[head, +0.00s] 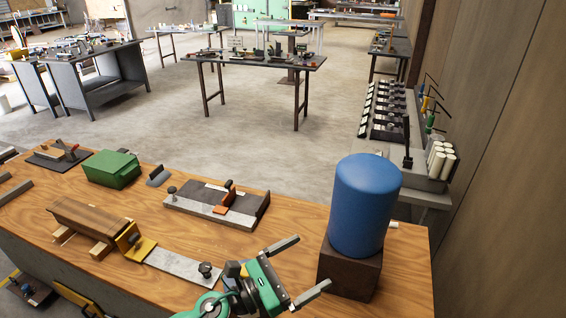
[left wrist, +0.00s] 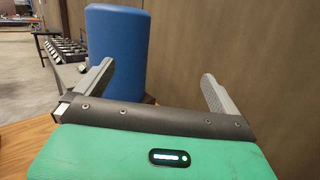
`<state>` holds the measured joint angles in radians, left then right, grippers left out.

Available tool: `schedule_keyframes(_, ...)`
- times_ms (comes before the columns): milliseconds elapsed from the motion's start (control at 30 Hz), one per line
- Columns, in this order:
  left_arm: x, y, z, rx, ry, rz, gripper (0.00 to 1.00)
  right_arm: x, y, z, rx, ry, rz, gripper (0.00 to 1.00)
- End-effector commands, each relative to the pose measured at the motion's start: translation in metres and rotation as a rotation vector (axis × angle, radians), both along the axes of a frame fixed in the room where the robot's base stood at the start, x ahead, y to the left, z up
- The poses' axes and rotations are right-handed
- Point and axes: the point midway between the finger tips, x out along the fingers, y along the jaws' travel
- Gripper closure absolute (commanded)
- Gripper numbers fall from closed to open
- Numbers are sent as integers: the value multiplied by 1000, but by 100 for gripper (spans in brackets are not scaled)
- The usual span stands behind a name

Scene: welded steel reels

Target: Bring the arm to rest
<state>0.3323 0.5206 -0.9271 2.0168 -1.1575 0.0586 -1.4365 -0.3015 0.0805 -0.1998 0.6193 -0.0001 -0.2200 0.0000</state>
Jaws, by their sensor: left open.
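My left gripper (head: 306,270) is green with two grey fingers. It is open, with the fingers spread wide and nothing between them. It hangs over the front edge of the wooden workbench (head: 290,215), left of the blue cylinder. In the left wrist view the open fingers (left wrist: 158,80) also show, with the blue cylinder (left wrist: 115,50) beyond the left finger. My right gripper is in neither view.
The blue cylinder (head: 366,205) stands upright on a dark block (head: 348,272) at the bench's right end. A metal fixture (head: 215,203), a green box (head: 111,169) and a wooden block (head: 88,220) lie on the bench. A wall (head: 490,120) rises at right.

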Motion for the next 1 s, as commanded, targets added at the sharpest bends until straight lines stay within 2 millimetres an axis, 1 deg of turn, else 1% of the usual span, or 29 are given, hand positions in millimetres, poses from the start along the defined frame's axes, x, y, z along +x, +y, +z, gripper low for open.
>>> schedule_keyframes(33,6,11,11,-148,149,77,0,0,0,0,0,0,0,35)
schedule_keyframes(67,11,20,16,-237,241,122,0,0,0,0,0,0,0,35)
schedule_keyframes(100,18,34,20,-355,359,184,0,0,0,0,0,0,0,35)
schedule_keyframes(167,27,58,20,-533,537,272,0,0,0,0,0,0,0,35)
schedule_keyframes(200,31,75,16,-654,654,332,0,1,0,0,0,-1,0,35)
schedule_keyframes(267,34,101,5,-835,824,423,0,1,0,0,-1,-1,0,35)
schedule_keyframes(300,34,119,-6,-956,935,485,0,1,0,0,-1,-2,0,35)
schedule_keyframes(367,29,146,-25,-1140,1094,578,0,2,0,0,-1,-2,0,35)
schedule_keyframes(400,22,162,-39,-1263,1194,644,0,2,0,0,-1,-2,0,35)
schedule_keyframes(467,8,186,-63,-1449,1336,747,0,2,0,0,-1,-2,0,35)
schedule_keyframes(500,-5,200,-79,-1570,1422,820,0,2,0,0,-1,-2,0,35)
schedule_keyframes(567,-27,218,-102,-1746,1534,928,0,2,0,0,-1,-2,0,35)
schedule_keyframes(600,-42,228,-116,-1851,1593,999,0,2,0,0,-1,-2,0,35)
schedule_keyframes(667,-65,238,-132,-1988,1663,1096,0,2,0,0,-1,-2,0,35)
schedule_keyframes(700,-80,244,-141,-2073,1699,1158,0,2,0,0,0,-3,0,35)
schedule_keyframes(800,-114,254,-159,-2250,1760,1302,0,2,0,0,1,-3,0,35)
schedule_keyframes(833,-125,256,-163,2216,-1711,-1296,0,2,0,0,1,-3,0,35)
schedule_keyframes(1000,-179,266,-180,2034,-1445,-1269,0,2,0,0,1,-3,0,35)
